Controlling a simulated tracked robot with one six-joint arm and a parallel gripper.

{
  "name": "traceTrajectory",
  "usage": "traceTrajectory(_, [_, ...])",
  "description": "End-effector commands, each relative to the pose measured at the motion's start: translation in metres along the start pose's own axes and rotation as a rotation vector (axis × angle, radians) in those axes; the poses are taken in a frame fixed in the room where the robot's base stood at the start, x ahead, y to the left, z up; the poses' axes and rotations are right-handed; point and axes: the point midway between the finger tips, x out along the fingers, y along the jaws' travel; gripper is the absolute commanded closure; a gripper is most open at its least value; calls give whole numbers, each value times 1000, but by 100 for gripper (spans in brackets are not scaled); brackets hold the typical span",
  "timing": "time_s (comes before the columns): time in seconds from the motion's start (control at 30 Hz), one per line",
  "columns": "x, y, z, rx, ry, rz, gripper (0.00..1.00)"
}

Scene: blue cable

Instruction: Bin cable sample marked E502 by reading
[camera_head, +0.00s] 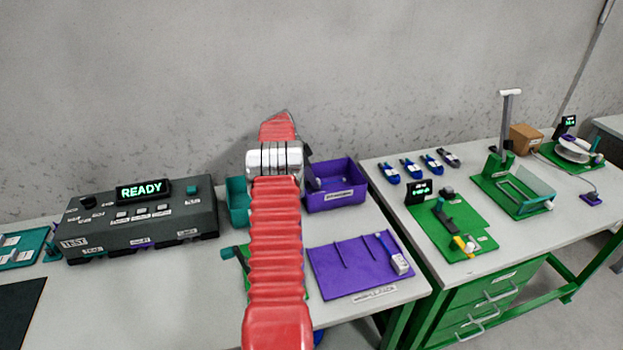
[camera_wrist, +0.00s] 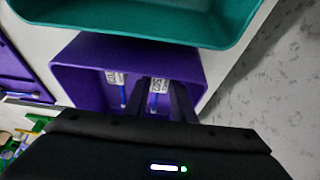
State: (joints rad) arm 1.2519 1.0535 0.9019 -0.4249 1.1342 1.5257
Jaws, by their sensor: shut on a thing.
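My gripper (camera_wrist: 163,90) is shut on a cable sample (camera_wrist: 157,98) with a white printed tag and a blue cable. Its tag print is too small to read surely. The gripper reaches into the purple bin (camera_head: 345,203), which also shows in the wrist view (camera_wrist: 75,75). A second tagged cable sample (camera_wrist: 122,92) is in that bin, left of the held one. Whether the held sample touches the bin floor cannot be told. Another cable sample (camera_head: 400,264) lies on the purple rack mat (camera_head: 345,280). In the head view my arm hides most of the gripper.
A teal bin (camera_head: 238,205) stands left of the purple bin, partly behind my arm; it shows in the wrist view (camera_wrist: 150,25). A dark tester (camera_head: 140,222) reading READY is at left. The right table holds green fixtures (camera_head: 455,232) and several blue connectors (camera_head: 411,168).

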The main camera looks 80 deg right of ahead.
Motion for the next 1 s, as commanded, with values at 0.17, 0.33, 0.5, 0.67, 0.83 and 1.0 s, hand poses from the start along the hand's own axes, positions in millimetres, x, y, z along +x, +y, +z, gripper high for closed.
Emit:
traceTrajectory(0.17, [2,0,1,0,0,0,100])
traceTrajectory(0.33, [4,0,1,0,0,0,100])
traceTrajectory(0.5, [5,0,2,0,0,0,100])
traceTrajectory(0.67, [5,0,2,0,0,0,100])
traceTrajectory(0.83, [5,0,2,0,0,0,69])
traceTrajectory(1.0, [5,0,2,1,0,0,57])
